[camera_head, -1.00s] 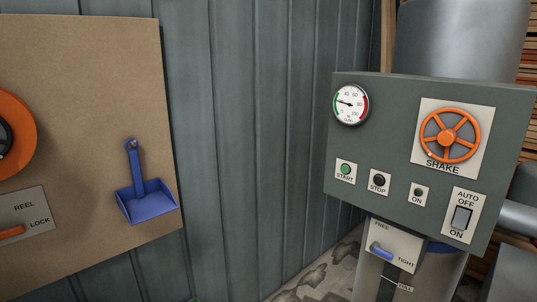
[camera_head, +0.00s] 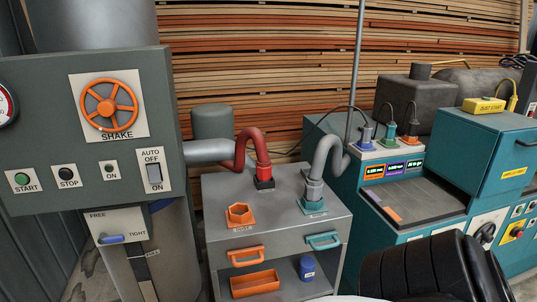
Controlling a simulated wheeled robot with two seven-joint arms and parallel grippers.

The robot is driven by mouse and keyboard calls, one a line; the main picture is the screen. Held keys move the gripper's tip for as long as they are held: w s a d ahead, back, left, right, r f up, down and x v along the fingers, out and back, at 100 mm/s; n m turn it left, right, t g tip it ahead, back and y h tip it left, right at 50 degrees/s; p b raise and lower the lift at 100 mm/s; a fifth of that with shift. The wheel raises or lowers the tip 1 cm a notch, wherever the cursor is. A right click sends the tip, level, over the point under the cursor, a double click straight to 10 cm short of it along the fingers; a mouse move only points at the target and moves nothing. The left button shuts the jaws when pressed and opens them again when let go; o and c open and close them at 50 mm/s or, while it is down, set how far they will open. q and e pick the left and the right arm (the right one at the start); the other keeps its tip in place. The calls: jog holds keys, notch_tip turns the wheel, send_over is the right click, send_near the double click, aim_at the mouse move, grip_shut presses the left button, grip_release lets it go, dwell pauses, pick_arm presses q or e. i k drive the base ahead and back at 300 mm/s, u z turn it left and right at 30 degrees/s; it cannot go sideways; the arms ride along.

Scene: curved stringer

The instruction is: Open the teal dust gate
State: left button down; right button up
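A teal handle (camera_head: 323,240) sits on the front right of a grey cabinet (camera_head: 279,206), beside an orange handle (camera_head: 246,256). It looks like the teal dust gate, though no readable label confirms this. Above it, a grey hose (camera_head: 322,158) curves down into a teal fitting (camera_head: 313,206) on the cabinet top. I cannot tell from the frame whether the gate is open or shut. Neither gripper shows.
A red hose (camera_head: 248,150) and an orange socket (camera_head: 239,216) are on the cabinet top. An orange tray (camera_head: 254,284) and blue container (camera_head: 307,267) sit below. A control panel (camera_head: 60,150) is left; a teal machine (camera_head: 500,155) is right.

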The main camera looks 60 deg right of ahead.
aim_at(318, 237)
jog(key=z, duration=3.8)
jog(key=i, duration=0.55)
jog(key=u, duration=1.5)
